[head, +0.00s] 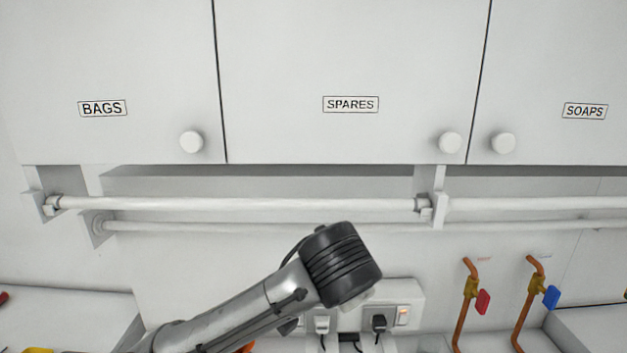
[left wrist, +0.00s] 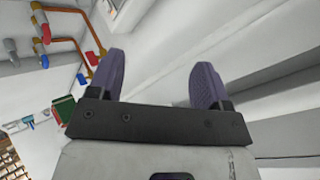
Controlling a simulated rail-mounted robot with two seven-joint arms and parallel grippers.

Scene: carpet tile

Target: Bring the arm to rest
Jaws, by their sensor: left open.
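My left arm (head: 240,307) comes in from the lower left in the head view and ends in a black ribbed joint (head: 340,264) in front of the wall. Its gripper does not show in the head view. In the left wrist view my left gripper (left wrist: 160,60) has its two purple-grey fingers wide apart, with nothing between them. My right arm and right gripper show in neither view.
Wall cabinets labelled BAGS (head: 60,60), SPARES (head: 350,50) and SOAPS (head: 560,50) hang above white rails (head: 250,204). Below are a socket panel (head: 405,295) with plugs, and copper pipes with red (head: 482,301) and blue (head: 551,297) valve handles.

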